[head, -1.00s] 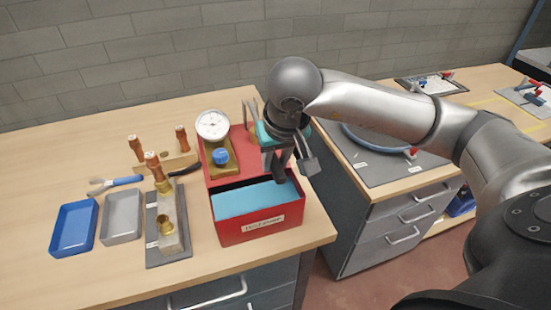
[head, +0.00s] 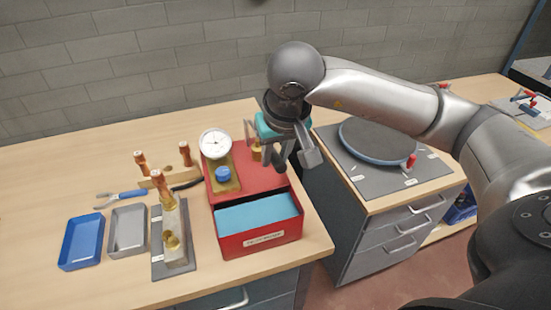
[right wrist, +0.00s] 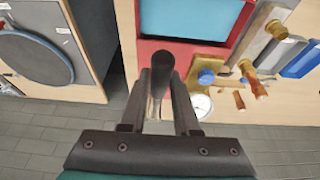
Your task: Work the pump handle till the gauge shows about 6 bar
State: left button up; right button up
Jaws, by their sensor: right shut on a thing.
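The red test pump (head: 256,181) stands near the bench's right front corner, with an open tank (head: 258,213) of blue water at its front. Its round white gauge (head: 215,143) faces me, but the needle is too small to read. A blue knob (head: 223,173) sits on the brass block below the gauge. My right gripper (head: 294,158) is over the back right of the pump. In the right wrist view my gripper (right wrist: 161,92) is shut on the dark grip of the pump handle (right wrist: 162,62). In the head view the gripper mostly hides the handle. My left gripper is out of view.
Left of the pump are a grey base with a brass fitting (head: 171,238), copper-ended parts, blue-handled pliers, a grey tray (head: 128,231) and a blue tray (head: 81,242). A second bench with a round dark disc (head: 375,140) is at the right, beyond a gap.

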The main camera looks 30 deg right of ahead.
notch_tip(320, 180, up, 7)
jog(key=p, duration=0.4)
jog(key=shift+r, duration=0.15)
dwell(1.0)
